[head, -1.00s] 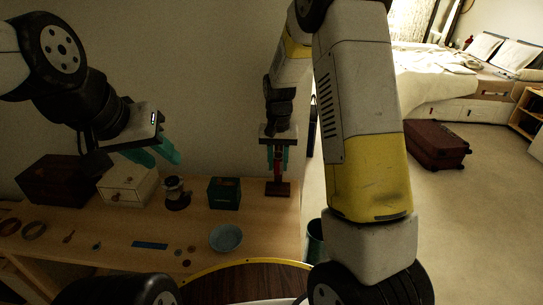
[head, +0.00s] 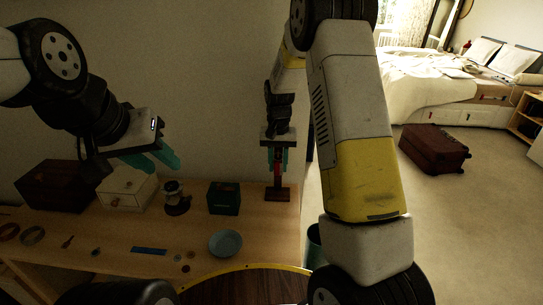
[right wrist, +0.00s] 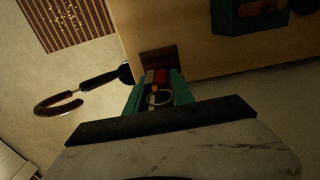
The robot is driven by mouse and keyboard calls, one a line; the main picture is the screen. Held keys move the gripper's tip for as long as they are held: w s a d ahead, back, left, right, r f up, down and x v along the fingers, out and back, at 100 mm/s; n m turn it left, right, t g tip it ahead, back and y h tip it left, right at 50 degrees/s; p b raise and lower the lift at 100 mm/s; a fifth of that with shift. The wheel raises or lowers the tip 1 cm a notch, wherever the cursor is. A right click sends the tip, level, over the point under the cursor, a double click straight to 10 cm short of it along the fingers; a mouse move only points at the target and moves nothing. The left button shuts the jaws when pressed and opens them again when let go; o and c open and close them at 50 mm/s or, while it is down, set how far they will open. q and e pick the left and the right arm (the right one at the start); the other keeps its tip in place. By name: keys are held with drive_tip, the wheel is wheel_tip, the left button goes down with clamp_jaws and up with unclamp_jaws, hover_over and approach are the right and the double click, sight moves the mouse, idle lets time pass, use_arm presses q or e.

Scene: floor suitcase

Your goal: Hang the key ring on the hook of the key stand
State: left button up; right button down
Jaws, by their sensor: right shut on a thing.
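The key stand (head: 278,194) has a dark red-brown base and stands at the right end of the wooden table; its base also shows beyond my fingers in the right wrist view (right wrist: 158,57). My right gripper (head: 277,161) points down directly over the stand, in line with its post. It is shut on the key ring (right wrist: 160,97), a pale ring with small gold and red parts between the teal fingers. The stand's hook is hidden behind the fingers, so I cannot tell whether the ring touches it. My left gripper (head: 155,160) is open and empty above the table's left part.
A teal box (head: 224,198) stands left of the key stand. A blue bowl (head: 225,243), a dark grinder-like item (head: 176,197), a white drawer box (head: 128,193) and a brown box (head: 57,187) are also on the table. A curved brown handle (right wrist: 62,106) lies beyond the table edge.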

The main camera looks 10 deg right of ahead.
sight(278, 153)
idle(0.3)
drive_tip(key=c, duration=1)
unclamp_jaws()
wheel_tip(278, 153, up, 8)
drive_tip(key=shift+f, duration=0.2)
drive_tip(key=s+d+r+n+t+y, duration=0.2)
drive_tip(key=s+r+t, duration=0.2)
drive_tip(key=s+r, duration=1.3)
drive_tip(key=s+f+t, duration=0.2)
drive_tip(key=s, duration=0.8)
drive_tip(key=shift+s+n, duration=0.4)
